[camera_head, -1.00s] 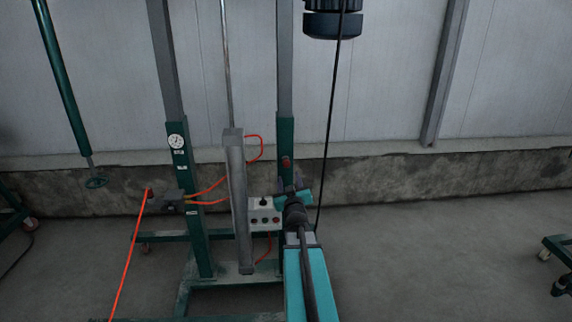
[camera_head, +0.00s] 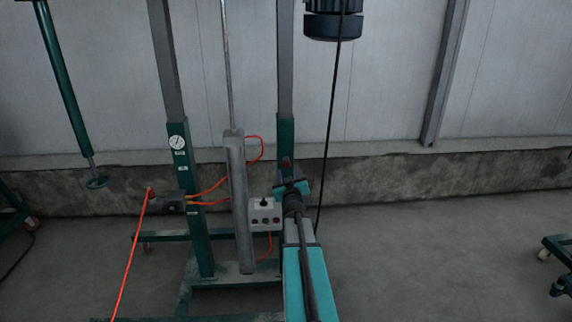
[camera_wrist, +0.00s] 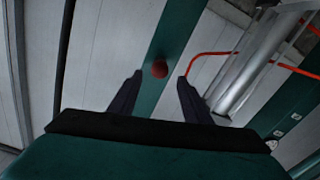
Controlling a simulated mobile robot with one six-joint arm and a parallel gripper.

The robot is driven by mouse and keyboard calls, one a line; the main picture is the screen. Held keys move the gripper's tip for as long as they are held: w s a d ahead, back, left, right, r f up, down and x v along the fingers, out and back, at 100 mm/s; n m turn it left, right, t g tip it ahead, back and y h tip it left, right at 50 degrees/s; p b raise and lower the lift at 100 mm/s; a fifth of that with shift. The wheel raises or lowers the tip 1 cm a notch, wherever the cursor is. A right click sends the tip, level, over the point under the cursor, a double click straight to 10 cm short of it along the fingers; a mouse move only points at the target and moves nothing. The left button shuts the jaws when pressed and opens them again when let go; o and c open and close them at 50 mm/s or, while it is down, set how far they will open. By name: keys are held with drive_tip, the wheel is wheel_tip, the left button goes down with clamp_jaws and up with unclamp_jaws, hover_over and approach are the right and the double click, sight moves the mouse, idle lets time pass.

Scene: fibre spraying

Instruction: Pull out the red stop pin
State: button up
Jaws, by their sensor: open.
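In the head view the pin (camera_head: 286,162) is a small red spot on the right green post, just above my arm's end. My gripper (camera_wrist: 160,76) is open, with one dark finger on each side of the pin in the picture. I cannot tell how far the fingertips are from the post. In the head view my fingers are mostly hidden by my own arm.
Left of the right post stand a grey cylinder (camera_head: 238,200) with red hoses and a control box (camera_head: 264,214) with buttons. A black cable (camera_head: 330,120) hangs to the right of the post. A pale panelled wall (camera_head: 390,70) lies behind. The floor at right is largely clear.

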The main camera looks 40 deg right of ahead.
sight(287, 165)
drive_tip(key=shift+p+x, duration=0.75)
drive_tip(key=shift+x, duration=3)
clamp_jaws()
